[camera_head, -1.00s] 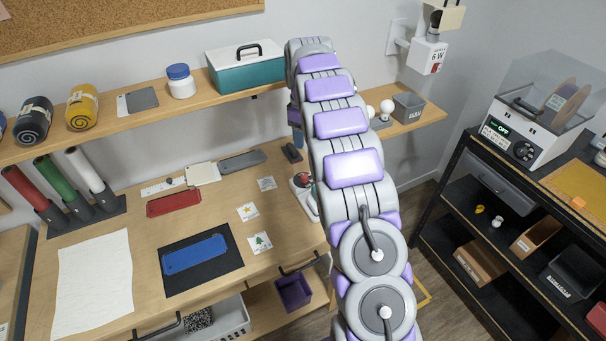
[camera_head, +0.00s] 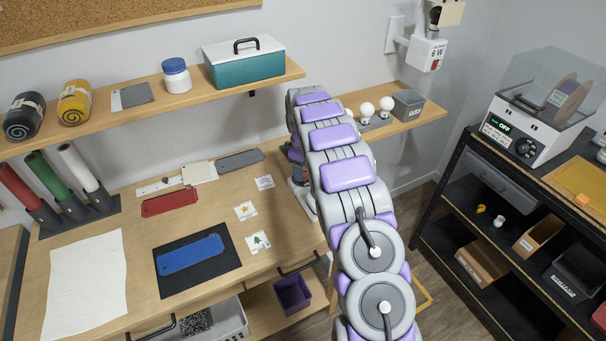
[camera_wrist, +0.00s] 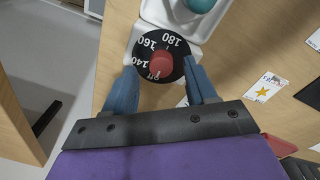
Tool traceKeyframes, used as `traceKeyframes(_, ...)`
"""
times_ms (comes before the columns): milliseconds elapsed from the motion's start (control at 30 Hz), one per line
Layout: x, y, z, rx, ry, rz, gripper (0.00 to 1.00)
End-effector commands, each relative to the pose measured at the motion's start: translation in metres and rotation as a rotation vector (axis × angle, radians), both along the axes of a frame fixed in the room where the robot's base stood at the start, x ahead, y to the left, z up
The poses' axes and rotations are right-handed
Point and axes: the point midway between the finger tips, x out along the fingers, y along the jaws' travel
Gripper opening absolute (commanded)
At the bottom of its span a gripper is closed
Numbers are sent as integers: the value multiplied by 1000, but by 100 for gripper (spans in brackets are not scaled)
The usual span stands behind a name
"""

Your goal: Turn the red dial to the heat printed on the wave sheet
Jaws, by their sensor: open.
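The red dial (camera_wrist: 161,65) sits on a black ring marked 140, 160 and 180 in the wrist view. My gripper (camera_wrist: 160,75) is open, with one blue finger on either side of the dial. I cannot tell whether the fingers touch it. The dial's white device (camera_head: 303,197) is mostly hidden behind my arm in the head view. Small cards lie on the bench: a star card (camera_head: 245,210), a tree card (camera_head: 258,242) and a card with a mark too small to read (camera_head: 264,182). I cannot tell which is the wave sheet.
A teal rounded part (camera_wrist: 200,4) stands on the device beside the dial. A blue plate (camera_head: 190,254) on a black mat and a red plate (camera_head: 170,203) lie on the bench. A shelf (camera_head: 130,122) runs above. A black rack (camera_head: 445,195) stands right.

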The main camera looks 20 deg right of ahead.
Motion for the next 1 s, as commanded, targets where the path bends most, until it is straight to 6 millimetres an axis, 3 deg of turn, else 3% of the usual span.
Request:
traceKeyframes(200,0,-1,-16,1,2,-1,56)
traceKeyframes(500,0,0,-17,1,1,0,56)
traceKeyframes(1000,0,-1,-18,1,1,0,9)
